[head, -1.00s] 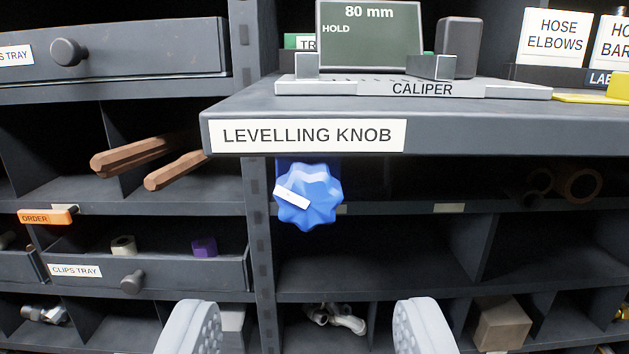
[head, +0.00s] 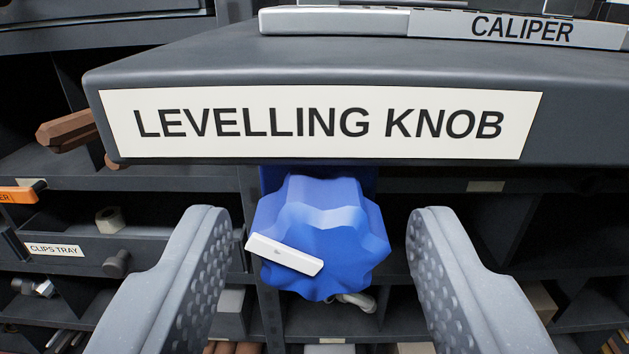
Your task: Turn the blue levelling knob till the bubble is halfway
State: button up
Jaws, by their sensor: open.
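The blue levelling knob (head: 335,235) is a lobed knob with a white pointer strip across its lower left face. It hangs under the front edge of a grey shelf (head: 592,110), below a white label reading LEVELLING KNOB (head: 320,124). My gripper (head: 318,225) is open, with one grey padded finger on each side of the knob. I see a gap between each finger and the knob, so neither appears to touch it. The bubble is not in view.
The caliper base (head: 520,27) lies on the shelf above. Behind are dark pigeonholes, a clips tray drawer (head: 75,248) at left with a round handle (head: 116,263), an orange tag (head: 18,194) and brown bars (head: 66,130). The shelf overhangs close above the knob.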

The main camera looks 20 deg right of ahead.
dwell(0.4)
jog(key=shift+p+v, duration=0.65)
jog(key=shift+v, duration=2.3)
